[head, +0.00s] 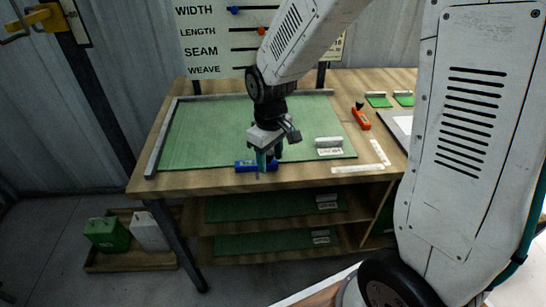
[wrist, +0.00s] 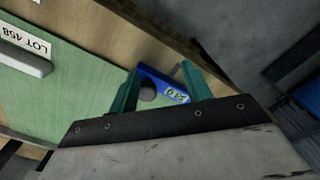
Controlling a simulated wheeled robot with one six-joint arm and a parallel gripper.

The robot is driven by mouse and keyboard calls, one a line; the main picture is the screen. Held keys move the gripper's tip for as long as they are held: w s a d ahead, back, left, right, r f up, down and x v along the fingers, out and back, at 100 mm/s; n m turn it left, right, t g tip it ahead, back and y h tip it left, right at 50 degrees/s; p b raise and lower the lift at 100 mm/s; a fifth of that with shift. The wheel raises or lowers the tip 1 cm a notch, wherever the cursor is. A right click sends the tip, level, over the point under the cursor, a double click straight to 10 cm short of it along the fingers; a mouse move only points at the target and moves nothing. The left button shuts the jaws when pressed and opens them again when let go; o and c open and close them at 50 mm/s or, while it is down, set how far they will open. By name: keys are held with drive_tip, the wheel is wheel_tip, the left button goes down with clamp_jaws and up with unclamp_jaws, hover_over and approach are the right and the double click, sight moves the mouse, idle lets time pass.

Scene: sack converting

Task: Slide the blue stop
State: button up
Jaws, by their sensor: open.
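The blue stop (head: 246,166) lies at the front edge of the green sheet (head: 210,130) on the wooden table. In the wrist view the blue stop (wrist: 160,85) shows a dark round knob and a white label, and it lies between my gripper's two teal fingers. My gripper (head: 265,165) points down at the stop in the head view and covers part of it. My gripper (wrist: 158,88) is open in the wrist view, with the fingers apart on either side of the stop. Whether they touch it I cannot tell.
A grey rail (head: 160,140) runs along the sheet's left side. A white block with a label (head: 329,142) sits on the sheet's right part. An orange tool (head: 361,118) and white rulers (head: 358,168) lie to the right. A board with sliders (head: 225,40) stands behind.

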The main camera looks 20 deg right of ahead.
wheel_tip(320, 180, up, 7)
drive_tip(key=shift+d+r, duration=0.2)
drive_tip(key=shift+d, duration=0.1)
idle(0.4)
